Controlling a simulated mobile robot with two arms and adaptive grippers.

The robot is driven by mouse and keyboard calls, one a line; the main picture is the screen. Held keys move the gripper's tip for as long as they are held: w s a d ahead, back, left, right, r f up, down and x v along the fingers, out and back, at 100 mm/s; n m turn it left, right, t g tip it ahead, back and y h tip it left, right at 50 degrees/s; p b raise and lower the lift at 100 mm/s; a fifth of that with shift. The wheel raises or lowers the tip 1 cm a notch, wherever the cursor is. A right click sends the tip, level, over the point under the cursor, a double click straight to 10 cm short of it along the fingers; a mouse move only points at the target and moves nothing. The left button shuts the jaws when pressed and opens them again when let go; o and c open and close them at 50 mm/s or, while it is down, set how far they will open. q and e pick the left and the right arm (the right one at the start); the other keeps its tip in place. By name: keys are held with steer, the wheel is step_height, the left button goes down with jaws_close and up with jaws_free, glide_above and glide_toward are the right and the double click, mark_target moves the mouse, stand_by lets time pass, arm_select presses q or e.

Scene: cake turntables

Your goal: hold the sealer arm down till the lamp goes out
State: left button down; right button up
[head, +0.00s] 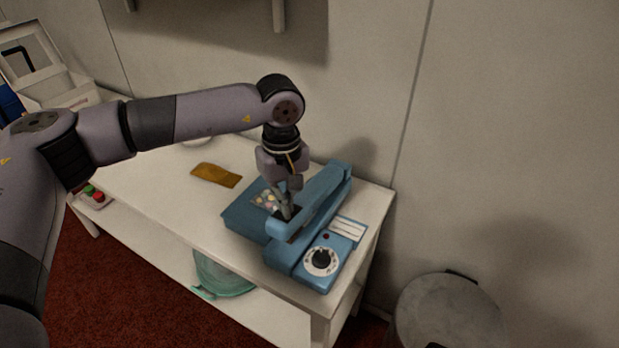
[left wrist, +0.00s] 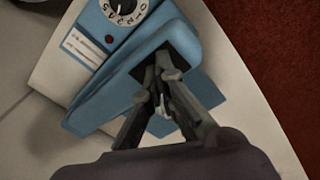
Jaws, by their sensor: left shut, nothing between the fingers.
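The blue sealer (head: 285,262) stands on the white table, and its blue sealer arm (head: 318,197) runs along its top. The sealer arm also shows in the left wrist view (left wrist: 190,42). My left gripper (head: 286,213) points down, shut and empty, with its fingertips at the dark pad on the sealer arm's front end. They look to be touching it. I cannot tell whether the arm is fully down. The lamp (head: 326,236) is a small dark red dot with no clear glow; it also shows in the left wrist view (left wrist: 109,39). My right gripper is out of view.
A clear bag of coloured sweets (head: 266,199) lies on the sealer's blue tray, beside the arm. A dial (head: 322,261) is at the front. A brown cloth (head: 216,175) lies left. A button box (head: 93,196) is at the table's left edge. A grey bin (head: 450,310) stands right.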

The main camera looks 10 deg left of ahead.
mark_target(285, 221)
arm_select(q)
steer(key=shift+s+a+f+b, duration=0.1)
steer(key=shift+s+f+b, duration=0.1)
steer(key=shift+f+b, duration=0.65)
steer(key=shift+f, duration=0.25)
steer(key=shift+s+f+b, duration=0.15)
steer(key=shift+f+b, duration=0.45)
steer(key=shift+f, duration=0.1)
steer(key=shift+s+f+b, duration=0.1)
steer(key=shift+f+b, duration=0.5)
steer(key=shift+f, duration=0.05)
steer(key=shift+r, duration=0.1)
stand_by(0.4)
step_height(285, 221, up, 16)
steer(key=p, duration=0.8)
steer(key=shift+p, duration=0.3)
stand_by(0.5)
